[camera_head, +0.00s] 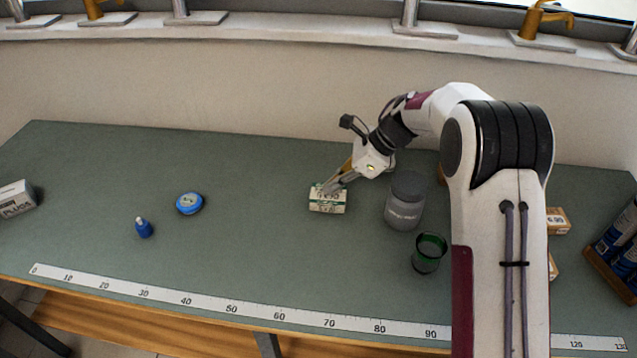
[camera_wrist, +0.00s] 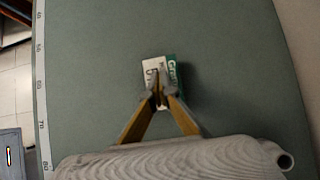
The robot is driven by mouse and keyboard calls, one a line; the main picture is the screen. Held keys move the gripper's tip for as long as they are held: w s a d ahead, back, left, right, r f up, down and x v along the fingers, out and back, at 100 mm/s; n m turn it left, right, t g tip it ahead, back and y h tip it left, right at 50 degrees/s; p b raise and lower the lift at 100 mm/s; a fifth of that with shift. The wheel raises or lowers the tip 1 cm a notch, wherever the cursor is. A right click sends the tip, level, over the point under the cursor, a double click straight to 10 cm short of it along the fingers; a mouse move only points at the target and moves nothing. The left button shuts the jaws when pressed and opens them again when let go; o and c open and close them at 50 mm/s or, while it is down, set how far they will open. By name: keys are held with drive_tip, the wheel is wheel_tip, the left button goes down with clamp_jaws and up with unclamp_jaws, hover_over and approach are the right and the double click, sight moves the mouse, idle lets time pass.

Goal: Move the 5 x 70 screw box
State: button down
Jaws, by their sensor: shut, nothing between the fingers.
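A small white and green box (camera_head: 328,204) lies on the green-grey table, near its middle. Its print is too small to read surely in the head view; in the wrist view the box (camera_wrist: 152,67) shows a "5" on its white part. My gripper (camera_head: 328,188) is at the box's top, its fingers slanting down from the upper right. In the wrist view the fingertips (camera_wrist: 160,101) are together over the box and hide part of it. The gripper is shut with nothing held. I cannot tell whether the tips touch the box.
A grey jar (camera_head: 405,207) and a green cup (camera_head: 429,254) stand right of the box. Small cartons (camera_head: 558,221) sit partly behind my arm. A blue round tin (camera_head: 189,203), a blue bottle (camera_head: 144,228) and a plugs box (camera_head: 16,199) are left. A ruler strip (camera_head: 205,306) lines the front edge.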

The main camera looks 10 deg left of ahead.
drive_tip(key=shift+s+d+f, duration=0.1)
drive_tip(key=shift+d+f, duration=0.15)
drive_tip(key=shift+d, duration=0.45)
drive_tip(key=shift+s+d+f, duration=0.1)
drive_tip(key=shift+d+f, duration=0.1)
drive_tip(key=shift+d, duration=0.5)
drive_tip(key=shift+w+a+r, duration=0.1)
drive_tip(key=shift+r, duration=0.8)
drive_tip(key=shift+r, duration=0.1)
drive_tip(key=shift+r, duration=0.1)
drive_tip(key=v, duration=1.1)
drive_tip(key=shift+d+r, duration=0.25)
